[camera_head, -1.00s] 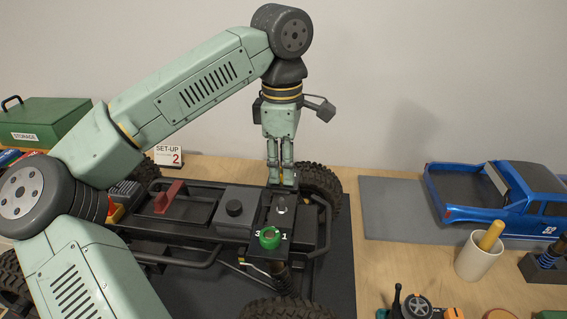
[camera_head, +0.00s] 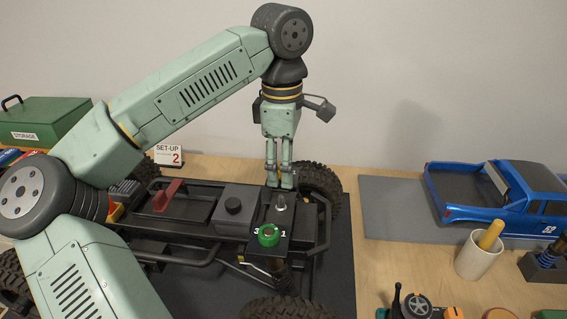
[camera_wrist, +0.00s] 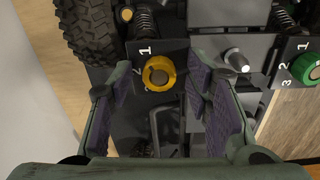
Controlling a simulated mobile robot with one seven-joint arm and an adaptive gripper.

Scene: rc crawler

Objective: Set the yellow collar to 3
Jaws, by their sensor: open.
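The yellow collar (camera_wrist: 158,73) sits on a dark plate in the wrist view, around a dark round centre. My gripper (camera_wrist: 160,78) is open, with one purple-padded finger on each side of the collar and visible gaps between. In the head view my gripper (camera_head: 280,182) points down at the far end of the chassis and the collar is hidden there.
Tyres (camera_head: 320,188) and chassis rails surround the plate. A sign reading SET-UP 2 (camera_head: 168,156) stands behind. A blue truck body (camera_head: 505,200) and white cup (camera_head: 478,256) are to the right.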

